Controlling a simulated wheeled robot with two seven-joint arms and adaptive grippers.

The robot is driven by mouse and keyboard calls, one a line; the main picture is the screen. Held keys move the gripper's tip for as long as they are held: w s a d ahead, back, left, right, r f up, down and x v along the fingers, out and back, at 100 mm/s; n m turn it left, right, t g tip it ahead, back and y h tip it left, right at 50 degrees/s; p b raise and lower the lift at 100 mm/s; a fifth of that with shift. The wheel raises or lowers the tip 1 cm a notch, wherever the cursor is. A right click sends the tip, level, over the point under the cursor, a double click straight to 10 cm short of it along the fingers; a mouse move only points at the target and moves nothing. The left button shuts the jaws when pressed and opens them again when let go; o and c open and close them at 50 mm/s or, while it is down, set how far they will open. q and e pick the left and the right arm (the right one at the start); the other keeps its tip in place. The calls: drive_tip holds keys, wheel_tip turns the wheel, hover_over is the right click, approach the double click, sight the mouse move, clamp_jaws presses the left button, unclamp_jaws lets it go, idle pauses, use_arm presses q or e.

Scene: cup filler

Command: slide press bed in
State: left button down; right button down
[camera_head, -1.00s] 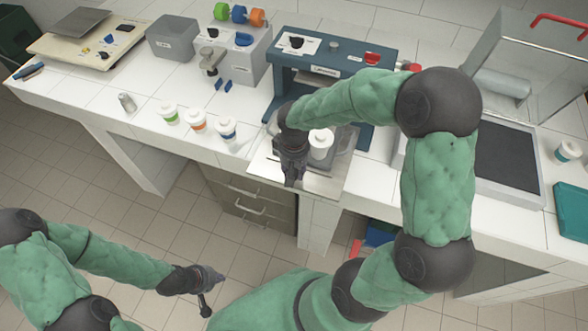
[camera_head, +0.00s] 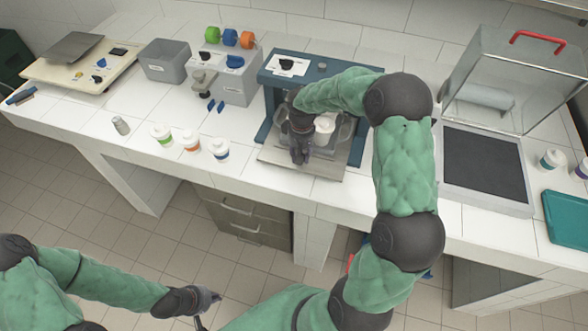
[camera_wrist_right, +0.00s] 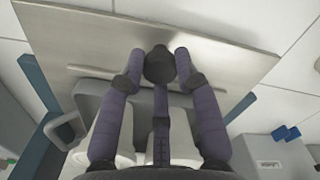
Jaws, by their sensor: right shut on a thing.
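The press (camera_head: 360,134) is a dark blue frame standing on the counter. Its bed is a steel plate (camera_head: 326,172) with a grey holder (camera_head: 345,131), partly under the press top. A white cup (camera_head: 324,126) stands in the holder. The wrist view shows two white cups (camera_wrist_right: 112,138) there, partly hidden by my fingers. My right gripper (camera_head: 300,152) is at the front of the bed. In the wrist view its fingers (camera_wrist_right: 157,72) close around a dark round knob (camera_wrist_right: 159,66). My left gripper (camera_head: 212,297) hangs low in front of the counter, apart from everything; its jaw opening is unclear.
Several lidded cups (camera_head: 191,141) and a small metal can (camera_head: 121,125) stand left of the press. A machine with coloured knobs (camera_head: 228,80) and a grey bin (camera_head: 165,62) stand behind. A dark mat (camera_head: 484,163) and a clear hood (camera_head: 515,75) are at right.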

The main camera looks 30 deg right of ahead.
drive_tip(key=w+d, duration=0.2)
drive_tip(key=d, duration=0.1)
drive_tip(key=w+d+p, duration=0.1)
drive_tip(key=w+d, duration=0.1)
drive_tip(key=w, duration=0.1)
drive_tip(key=shift+d, duration=0.4)
drive_tip(key=shift+d+r, duration=0.1)
drive_tip(key=shift+r, duration=0.05)
drive_tip(key=c, duration=1.1)
unclamp_jaws()
drive_tip(key=shift+w, duration=0.1)
drive_tip(key=shift+c, duration=0.2)
drive_tip(key=shift+o, duration=1.2)
drive_tip(key=shift+d, duration=0.15)
wheel_tip(320, 180, up, 12)
